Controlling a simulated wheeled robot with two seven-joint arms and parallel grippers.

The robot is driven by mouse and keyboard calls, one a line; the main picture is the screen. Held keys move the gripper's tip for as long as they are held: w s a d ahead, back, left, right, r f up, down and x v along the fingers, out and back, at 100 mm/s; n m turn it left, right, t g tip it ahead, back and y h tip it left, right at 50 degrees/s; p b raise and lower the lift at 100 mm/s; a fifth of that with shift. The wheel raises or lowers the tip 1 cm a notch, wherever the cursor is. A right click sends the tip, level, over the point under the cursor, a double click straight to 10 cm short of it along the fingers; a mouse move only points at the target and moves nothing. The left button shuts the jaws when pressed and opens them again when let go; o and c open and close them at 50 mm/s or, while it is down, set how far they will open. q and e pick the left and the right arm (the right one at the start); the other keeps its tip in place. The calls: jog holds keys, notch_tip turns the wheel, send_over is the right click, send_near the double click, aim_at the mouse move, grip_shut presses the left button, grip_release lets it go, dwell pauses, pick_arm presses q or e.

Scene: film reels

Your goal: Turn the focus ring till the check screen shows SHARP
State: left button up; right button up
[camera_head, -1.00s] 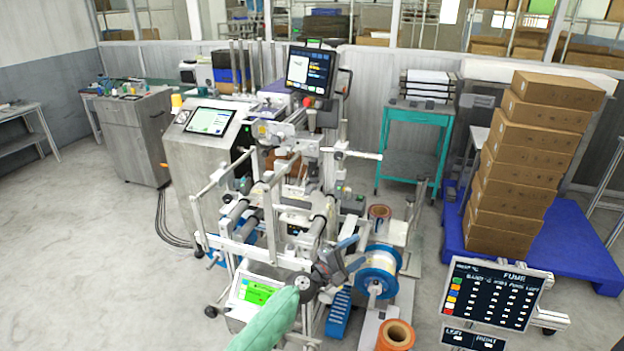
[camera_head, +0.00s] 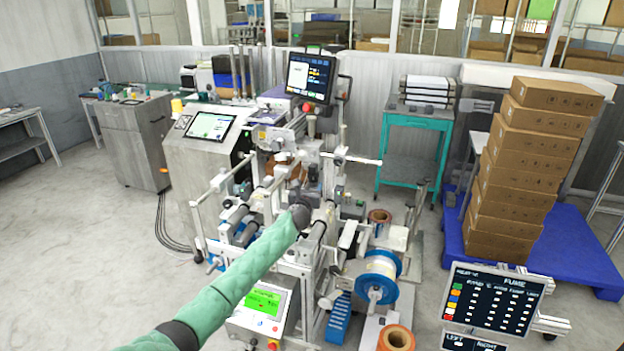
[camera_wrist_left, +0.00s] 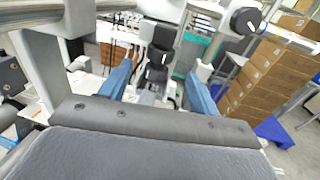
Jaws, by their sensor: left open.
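My left gripper (camera_head: 313,196) reaches into the middle of the machine, mostly hidden behind its own wrist in the head view. In the left wrist view its two blue fingers (camera_wrist_left: 158,72) are open and apart. A dark, upright camera-like unit with a black cylindrical part (camera_wrist_left: 156,72) stands between and beyond them; the fingers do not visibly touch it. I cannot tell for sure that this part is the focus ring. A green-lit screen (camera_head: 263,302) is low on the machine's front; its words are too small to read. My right gripper is not in view.
A monitor (camera_head: 311,75) and a tilted panel screen (camera_head: 210,125) are higher on the machine. Rails and rollers crowd the left gripper. A blue-rimmed reel (camera_head: 377,275) is at the front. Stacked boxes (camera_head: 525,170) stand right; the floor at left is clear.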

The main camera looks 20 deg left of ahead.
aim_at(313, 178)
pick_arm(q)
jog(key=w, duration=0.4)
jog(key=shift+w+a, duration=0.25)
jog(key=shift+w, duration=0.1)
jog(key=shift+w+a, duration=0.1)
jog(key=shift+w, duration=0.7)
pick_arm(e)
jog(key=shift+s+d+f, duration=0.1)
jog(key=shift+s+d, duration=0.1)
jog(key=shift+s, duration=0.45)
pick_arm(q)
jog(key=shift+c, duration=0.4)
jog(key=c, duration=0.9)
jog(key=shift+r, duration=0.15)
jog(key=shift+w+d+r+n+y, duration=0.1)
jog(key=shift+d+r+n+y, duration=0.1)
jog(key=shift+n+y, duration=0.35)
jog(key=shift+y, duration=0.35)
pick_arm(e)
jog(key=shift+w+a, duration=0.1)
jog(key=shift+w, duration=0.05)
pick_arm(q)
jog(key=shift+f, duration=0.25)
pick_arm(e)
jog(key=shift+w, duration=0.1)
pick_arm(q)
jog(key=o, duration=1)
